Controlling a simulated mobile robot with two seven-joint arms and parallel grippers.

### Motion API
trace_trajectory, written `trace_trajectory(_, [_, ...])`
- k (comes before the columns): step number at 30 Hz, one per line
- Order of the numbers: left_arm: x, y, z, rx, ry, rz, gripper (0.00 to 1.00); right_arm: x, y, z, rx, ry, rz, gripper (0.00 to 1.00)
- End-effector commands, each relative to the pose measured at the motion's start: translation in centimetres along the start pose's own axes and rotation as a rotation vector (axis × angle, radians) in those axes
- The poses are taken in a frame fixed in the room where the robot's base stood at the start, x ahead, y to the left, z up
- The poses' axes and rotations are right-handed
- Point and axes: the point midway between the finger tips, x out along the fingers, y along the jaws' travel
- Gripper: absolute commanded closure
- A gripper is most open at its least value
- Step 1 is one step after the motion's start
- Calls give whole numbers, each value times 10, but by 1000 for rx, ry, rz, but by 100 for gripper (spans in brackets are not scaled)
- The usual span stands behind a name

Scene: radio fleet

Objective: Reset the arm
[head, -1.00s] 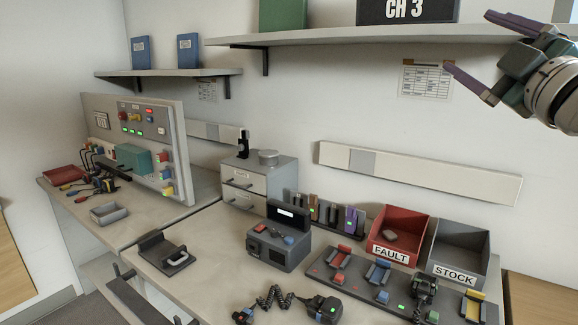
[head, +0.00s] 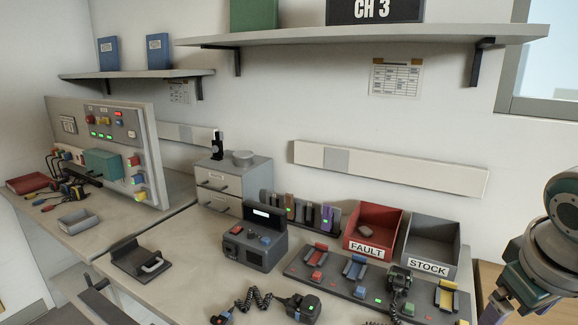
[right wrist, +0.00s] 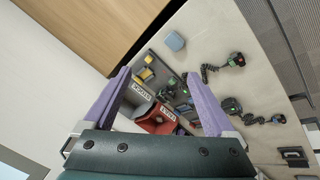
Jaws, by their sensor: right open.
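My right arm comes in at the right edge of the head view, with the right gripper (head: 503,310) low beside the workbench's right end, partly cut off by the frame. In the right wrist view the right gripper (right wrist: 152,95) has its two purple fingers spread wide apart, with nothing held between them. Beyond the fingers lie the bench, the red FAULT bin (right wrist: 158,122) and the STOCK bin (right wrist: 138,97), all at a distance. My left gripper is not in view.
The workbench (head: 190,265) holds a grey radio tester (head: 255,242), a charging rack (head: 335,275), the red FAULT bin (head: 372,228) and the grey STOCK bin (head: 432,243). A control panel (head: 110,150) stands at left. A long shelf (head: 360,37) runs above.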

Motion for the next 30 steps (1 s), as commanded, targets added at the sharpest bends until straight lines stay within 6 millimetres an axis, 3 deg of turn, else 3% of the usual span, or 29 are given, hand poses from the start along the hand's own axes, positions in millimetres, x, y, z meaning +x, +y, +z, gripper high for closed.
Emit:
trace_trajectory(3, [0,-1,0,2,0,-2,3,-4,-36,38,-40,7,-59,10])
trace_trajectory(9, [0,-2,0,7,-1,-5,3,-31,-86,102,-71,22,-170,10])
trace_trajectory(19, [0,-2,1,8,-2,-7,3,-92,-121,172,-42,31,-299,10])
trace_trajectory(21, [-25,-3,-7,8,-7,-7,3,-117,-112,163,-42,36,-298,10])
trace_trajectory(30, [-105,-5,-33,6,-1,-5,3,-191,-88,139,-43,35,-296,10])
